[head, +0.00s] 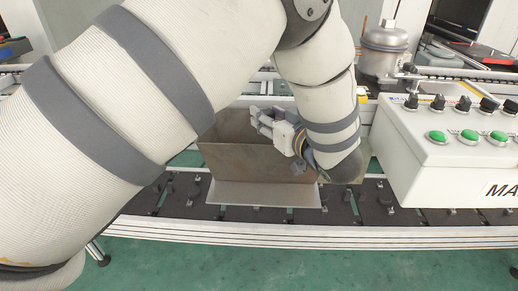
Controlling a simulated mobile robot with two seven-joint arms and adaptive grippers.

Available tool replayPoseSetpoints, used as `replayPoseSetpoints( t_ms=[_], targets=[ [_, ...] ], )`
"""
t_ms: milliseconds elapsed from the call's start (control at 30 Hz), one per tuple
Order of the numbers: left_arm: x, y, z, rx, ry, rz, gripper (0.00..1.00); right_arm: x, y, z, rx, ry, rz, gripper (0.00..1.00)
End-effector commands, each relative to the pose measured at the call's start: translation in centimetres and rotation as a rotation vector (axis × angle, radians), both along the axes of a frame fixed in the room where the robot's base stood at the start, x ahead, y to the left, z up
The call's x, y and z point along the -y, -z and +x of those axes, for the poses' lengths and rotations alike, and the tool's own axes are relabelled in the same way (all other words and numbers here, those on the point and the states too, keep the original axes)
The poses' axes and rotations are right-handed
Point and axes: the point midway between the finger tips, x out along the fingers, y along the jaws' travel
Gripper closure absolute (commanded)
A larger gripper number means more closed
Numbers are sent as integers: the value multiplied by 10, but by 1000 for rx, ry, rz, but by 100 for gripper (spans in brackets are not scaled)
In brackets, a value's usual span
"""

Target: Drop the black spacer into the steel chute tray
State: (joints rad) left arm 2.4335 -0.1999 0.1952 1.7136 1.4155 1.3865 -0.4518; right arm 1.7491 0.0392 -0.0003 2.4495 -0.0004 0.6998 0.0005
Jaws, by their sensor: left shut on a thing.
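The steel chute tray (238,160) is a brown-grey, open-topped box in the middle of the head view. A pale flat plate (262,193) lies at its front. My left arm comes in from the left, bends at the top and hangs down on the right side of the tray. My left gripper (272,132) is at the tray's upper right part, in front of its opening. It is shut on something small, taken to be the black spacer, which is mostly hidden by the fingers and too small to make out. My right gripper is not in view.
A white control box (450,150) with green buttons and black knobs stands at the right. A silver compressor (384,48) stands behind it. The tray sits on a dark conveyor (185,200) with a white front rail. Green floor shows in front.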

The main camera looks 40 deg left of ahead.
Motion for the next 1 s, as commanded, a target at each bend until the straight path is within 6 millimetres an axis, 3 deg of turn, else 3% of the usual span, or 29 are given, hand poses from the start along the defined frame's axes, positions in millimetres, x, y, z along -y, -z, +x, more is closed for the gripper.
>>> replayPoseSetpoints(
  t_ms=[33,100,467,800,1000],
  targets=[
    [0,-1,0,1,0,0,57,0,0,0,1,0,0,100],
    [0,0,0,1,0,0,41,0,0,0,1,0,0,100],
    [5,-1,-2,0,1,0,40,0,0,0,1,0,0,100],
    [78,-14,-41,1,3,-1,40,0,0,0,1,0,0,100],
    [102,-18,-55,1,0,0,40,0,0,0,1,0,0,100]
  ],
)
